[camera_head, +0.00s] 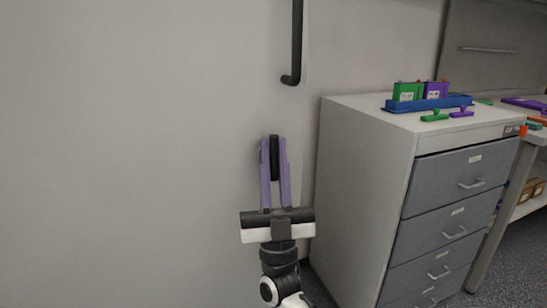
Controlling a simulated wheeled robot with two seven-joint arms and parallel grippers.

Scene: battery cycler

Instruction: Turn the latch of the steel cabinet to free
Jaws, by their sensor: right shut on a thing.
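A large pale grey surface (130,150), which looks like the steel cabinet's door, fills the left and middle of the view. A black bar handle (297,40) runs down it from the top edge and bends near its lower end. Below and left of that handle is a short black upright latch (274,160). My right gripper (273,142) reaches up from below, and its two purple fingers are shut on the latch, one on each side. The latch stands about upright; its lower part is hard to make out between the fingers. My left gripper is not in view.
A grey drawer unit (365,150) stands close to the right of my gripper. A blue tray (428,103) with green and purple blocks sits on its top, with small green and purple pieces beside it. A worktable (537,135) stands further right.

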